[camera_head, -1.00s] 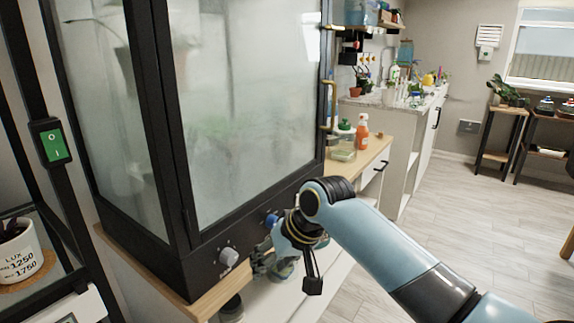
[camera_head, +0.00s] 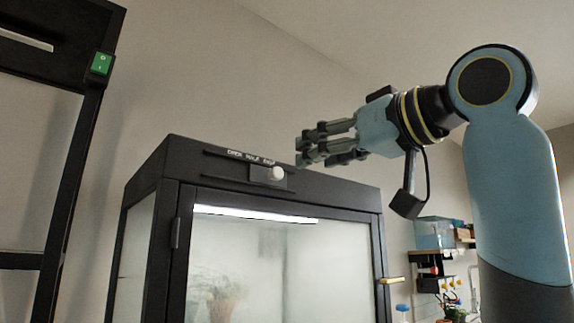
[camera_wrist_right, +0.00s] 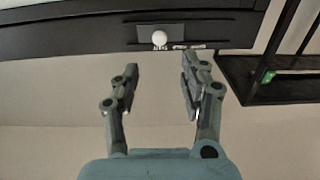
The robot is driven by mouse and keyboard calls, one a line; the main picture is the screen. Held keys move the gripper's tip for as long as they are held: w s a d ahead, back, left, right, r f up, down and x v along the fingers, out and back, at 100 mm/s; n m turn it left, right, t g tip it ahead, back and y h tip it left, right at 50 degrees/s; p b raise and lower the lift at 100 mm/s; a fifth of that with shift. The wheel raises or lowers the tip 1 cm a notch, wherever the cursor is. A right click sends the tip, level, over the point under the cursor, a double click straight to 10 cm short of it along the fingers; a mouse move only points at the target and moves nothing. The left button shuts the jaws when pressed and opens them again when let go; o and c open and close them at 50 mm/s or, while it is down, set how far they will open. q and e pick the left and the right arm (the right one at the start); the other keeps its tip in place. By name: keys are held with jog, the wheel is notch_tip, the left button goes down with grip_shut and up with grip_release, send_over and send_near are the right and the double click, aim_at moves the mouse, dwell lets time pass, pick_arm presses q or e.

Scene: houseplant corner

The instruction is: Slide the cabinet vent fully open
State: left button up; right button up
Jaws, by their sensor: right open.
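The cabinet (camera_head: 280,210) has a dark frame and fogged glass, with its lit top edge in the head view. The vent slider's white knob (camera_head: 276,174) sits at the right end of the lettered strip on the cabinet's top front bar. It also shows in the right wrist view as a white knob (camera_wrist_right: 159,38) on a dark plate, ahead of the fingers. My right gripper (camera_head: 302,150) is just above and right of the knob, apart from it. In the wrist view its two fingers (camera_wrist_right: 158,80) are spread with nothing between them. My left gripper is not in view.
A dark rack with a green switch (camera_head: 101,64) stands at the left. A brass door handle (camera_head: 391,281) sticks out at the cabinet's right front edge. Shelves with a blue bin (camera_head: 433,233) are behind at the right.

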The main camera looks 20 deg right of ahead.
aim_at(279, 171)
jog(key=p+x, duration=0.1)
jog(key=x, duration=0.7)
jog(key=shift+f, duration=0.1)
jog(key=shift+w+a, duration=0.2)
jog(key=shift+w, duration=0.4)
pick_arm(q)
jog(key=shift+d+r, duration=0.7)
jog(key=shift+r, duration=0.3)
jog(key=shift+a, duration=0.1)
pick_arm(e)
jog(key=shift+c, duration=0.6)
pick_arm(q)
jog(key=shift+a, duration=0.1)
pick_arm(e)
grip_shut()
